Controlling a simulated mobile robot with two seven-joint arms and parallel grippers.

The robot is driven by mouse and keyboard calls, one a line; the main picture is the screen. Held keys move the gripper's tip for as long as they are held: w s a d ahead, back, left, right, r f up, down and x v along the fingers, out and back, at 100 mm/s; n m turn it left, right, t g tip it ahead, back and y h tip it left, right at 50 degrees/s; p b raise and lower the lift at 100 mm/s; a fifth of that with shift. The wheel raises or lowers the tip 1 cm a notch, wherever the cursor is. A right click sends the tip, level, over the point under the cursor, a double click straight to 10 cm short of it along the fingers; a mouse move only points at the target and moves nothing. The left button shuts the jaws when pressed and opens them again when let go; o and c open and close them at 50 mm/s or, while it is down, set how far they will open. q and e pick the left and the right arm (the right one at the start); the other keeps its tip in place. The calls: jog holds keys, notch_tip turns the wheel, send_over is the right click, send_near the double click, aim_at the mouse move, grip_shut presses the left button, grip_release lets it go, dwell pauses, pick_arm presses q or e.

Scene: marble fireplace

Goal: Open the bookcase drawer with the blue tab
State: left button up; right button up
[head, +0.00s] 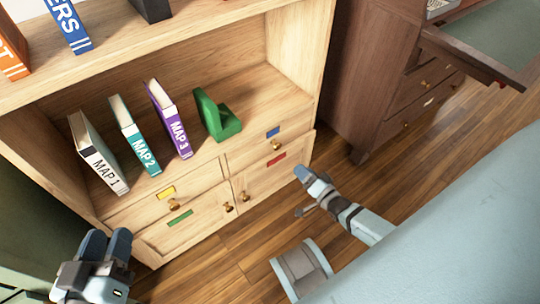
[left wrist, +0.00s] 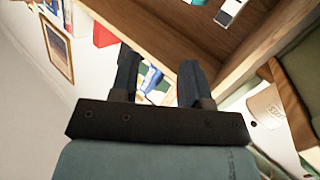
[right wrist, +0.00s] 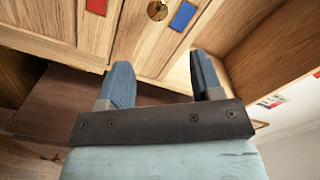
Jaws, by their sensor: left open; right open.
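The wooden bookcase has a closed upper-right drawer (head: 245,151) with a blue tab (head: 273,132) and a round brass knob (head: 277,146). The blue tab (right wrist: 183,16) and brass knob (right wrist: 157,10) also show at the top of the right wrist view. My right gripper (head: 303,173) is open and empty, below and to the right of that knob, apart from it. In the right wrist view, its fingers (right wrist: 158,82) are spread below the drawer front. My left gripper (head: 106,243) is open and empty at the lower left, away from the blue-tab drawer.
A yellow-tab drawer (head: 166,192) is to the left; a green tab (head: 180,217) and red tab (head: 276,160) mark the fronts below. Books and a green bookend (head: 216,116) stand on the shelf above. A dark desk (head: 385,80) stands right, with floor between.

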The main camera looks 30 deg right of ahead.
aim_at(280, 146)
jog(key=w+b, duration=0.1)
jog(key=w, duration=0.3)
jog(key=w+b, duration=0.2)
jog(key=w, duration=0.2)
jog(key=w+b, duration=0.2)
jog(key=w, duration=0.3)
jog(key=shift+a+f, duration=0.3)
jog(key=shift+a, duration=0.1)
jog(key=shift+w+r, duration=0.15)
jog(key=shift+w, duration=0.35)
pick_arm(q)
jog(key=w+m, duration=0.1)
jog(key=w+a+m+t, duration=0.1)
jog(key=m, duration=0.1)
jog(key=shift+w+a+f+h, duration=0.2)
jog(key=shift+h, duration=0.2)
